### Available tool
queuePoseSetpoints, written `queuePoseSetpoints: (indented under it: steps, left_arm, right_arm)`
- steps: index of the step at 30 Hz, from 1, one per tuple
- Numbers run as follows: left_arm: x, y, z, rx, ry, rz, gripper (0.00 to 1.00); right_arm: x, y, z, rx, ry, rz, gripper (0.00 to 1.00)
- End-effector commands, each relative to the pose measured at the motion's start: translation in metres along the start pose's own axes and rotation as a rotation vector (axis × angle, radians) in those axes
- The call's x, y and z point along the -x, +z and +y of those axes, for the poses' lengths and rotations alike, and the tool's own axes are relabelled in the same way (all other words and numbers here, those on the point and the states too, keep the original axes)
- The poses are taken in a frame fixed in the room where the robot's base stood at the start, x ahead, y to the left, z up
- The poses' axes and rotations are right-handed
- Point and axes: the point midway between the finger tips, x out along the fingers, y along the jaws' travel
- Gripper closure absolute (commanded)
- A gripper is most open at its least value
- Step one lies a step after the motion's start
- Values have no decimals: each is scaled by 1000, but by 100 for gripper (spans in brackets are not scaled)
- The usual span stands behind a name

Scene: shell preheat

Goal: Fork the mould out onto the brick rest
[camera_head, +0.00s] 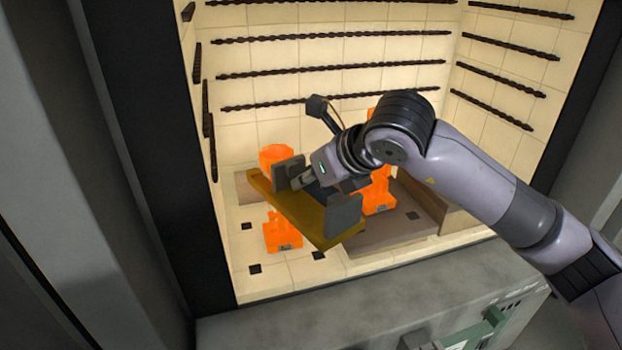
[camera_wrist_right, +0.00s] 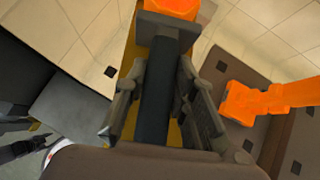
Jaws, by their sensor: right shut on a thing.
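My right gripper (camera_head: 318,185) reaches into the hot chamber, shut on the dark bar (camera_wrist_right: 160,95) of an ochre fork-like carrier (camera_head: 290,208) with an upright grey plate towards each end. In the right wrist view the gripper's fingers (camera_wrist_right: 162,110) flank this bar. A glowing orange mould (camera_head: 275,155) shows at the carrier's far end, also at the top of the wrist view (camera_wrist_right: 172,8); its contact with the carrier is hidden. Another orange piece (camera_head: 283,235) stands on the chamber floor under the carrier. A third (camera_head: 378,195) stands to the right, partly behind my gripper. I cannot identify the brick rest.
Cream tiled walls (camera_head: 330,50) carrying dark heating coils enclose the chamber. Brown slabs (camera_head: 385,238) lie on its floor at right. A dark door frame (camera_head: 150,150) stands close at left. A grey front ledge (camera_head: 400,312) with a green fitting (camera_head: 475,332) lies below.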

Motion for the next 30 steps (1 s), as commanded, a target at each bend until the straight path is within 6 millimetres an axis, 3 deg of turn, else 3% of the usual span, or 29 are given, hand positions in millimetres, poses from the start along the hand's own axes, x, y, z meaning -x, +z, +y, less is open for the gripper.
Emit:
queuePoseSetpoints:
  steps: [30]
  left_arm:
    - [16,-2,0,-1,0,0,60]
  right_arm:
    - [37,41,0,0,1,-7,100]
